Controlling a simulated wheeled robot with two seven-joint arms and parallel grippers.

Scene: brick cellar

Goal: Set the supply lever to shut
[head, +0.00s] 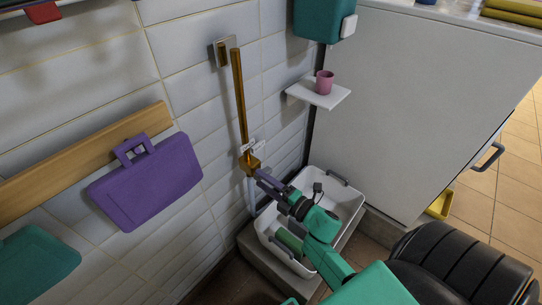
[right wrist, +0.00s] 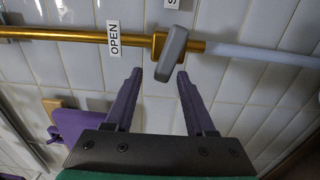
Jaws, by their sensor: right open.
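The supply lever (right wrist: 172,52) is a grey bar on a brass valve body (right wrist: 160,43), which also shows low on the pipe in the head view (head: 249,163). The lever lies nearly crosswise to the pipe, slightly tilted. A white OPEN label (right wrist: 113,39) is beside it; another label starting with S (right wrist: 172,3) is cut off at the top edge. My right gripper (right wrist: 158,74) is open, its purple fingers either side of the lever's near end, with gaps visible. It reaches the valve from the lower right in the head view (head: 262,179). My left gripper is not visible.
The brass pipe (head: 239,100) runs down the tiled wall. A white basin (head: 345,205) stands under my right arm. A small shelf (head: 305,94) with a pink cup (head: 324,82) is right of the pipe. A purple case (head: 150,185) hangs left on a wooden rail (head: 80,165).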

